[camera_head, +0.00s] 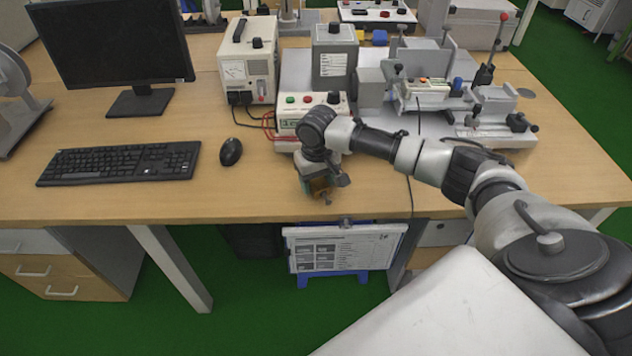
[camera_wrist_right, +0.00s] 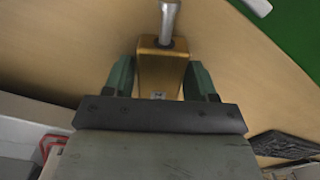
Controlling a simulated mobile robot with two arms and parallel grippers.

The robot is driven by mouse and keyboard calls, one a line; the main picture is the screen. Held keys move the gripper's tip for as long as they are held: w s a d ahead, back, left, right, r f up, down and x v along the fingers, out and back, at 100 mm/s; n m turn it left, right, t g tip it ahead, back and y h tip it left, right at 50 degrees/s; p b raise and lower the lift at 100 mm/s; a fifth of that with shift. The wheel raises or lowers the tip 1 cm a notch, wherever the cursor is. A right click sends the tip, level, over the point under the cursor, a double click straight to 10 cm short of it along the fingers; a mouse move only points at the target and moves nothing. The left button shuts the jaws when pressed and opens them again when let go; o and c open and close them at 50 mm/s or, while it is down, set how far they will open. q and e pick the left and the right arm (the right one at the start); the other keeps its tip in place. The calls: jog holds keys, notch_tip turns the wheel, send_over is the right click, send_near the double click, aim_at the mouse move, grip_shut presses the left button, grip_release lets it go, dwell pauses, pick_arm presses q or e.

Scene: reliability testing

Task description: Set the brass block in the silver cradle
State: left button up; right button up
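The brass block (camera_wrist_right: 161,70) sits between the two green fingers of my right gripper (camera_wrist_right: 160,82) in the right wrist view. A silver rod (camera_wrist_right: 169,22) stands out from its far end. The fingers lie against both its sides. In the head view my right gripper (camera_head: 322,187) is over the front part of the desk, with the brass block (camera_head: 318,184) partly hidden in it. I cannot pick out the silver cradle for certain; a silver-grey fixture (camera_head: 470,112) stands on the right of the desk. My left gripper is not in view.
A control box (camera_head: 300,122) with buttons and red cables stands just behind my right gripper. A grey box (camera_head: 334,62) and a meter unit (camera_head: 250,58) stand further back. A mouse (camera_head: 230,151), keyboard (camera_head: 120,163) and monitor (camera_head: 112,45) are left. The desk's front right is clear.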

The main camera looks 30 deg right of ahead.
jog(key=shift+r, duration=0.15)
grip_shut()
